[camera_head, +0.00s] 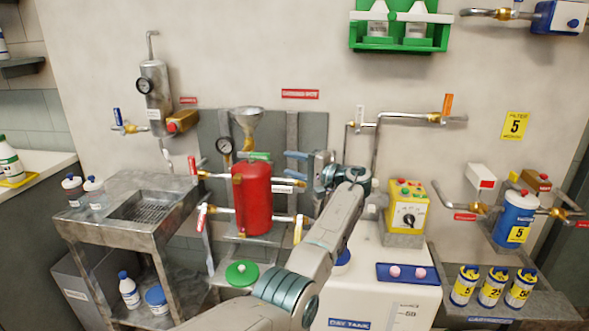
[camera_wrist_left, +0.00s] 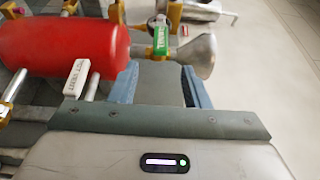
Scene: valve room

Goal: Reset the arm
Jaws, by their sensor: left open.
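My left arm (camera_head: 332,228) reaches from the bottom of the head view up to the middle of the wall equipment. My left gripper (camera_head: 288,168) is at its end, pointing left, just right of the red tank (camera_head: 253,200). Its two blue-grey fingers are apart with nothing visible between them. In the left wrist view, the open fingers (camera_wrist_left: 158,72) frame a dark panel. The red tank (camera_wrist_left: 65,43) lies to their left there, and a metal funnel (camera_wrist_left: 196,55) is beyond them. My right gripper is in neither view.
Pipes and valve handles surround the red tank closely. A white-labelled handle (camera_wrist_left: 76,78) is near the left finger in the wrist view. A yellow control box (camera_head: 407,206) and white day tank (camera_head: 372,290) stand right of my arm. A metal sink bench (camera_head: 98,228) is at left.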

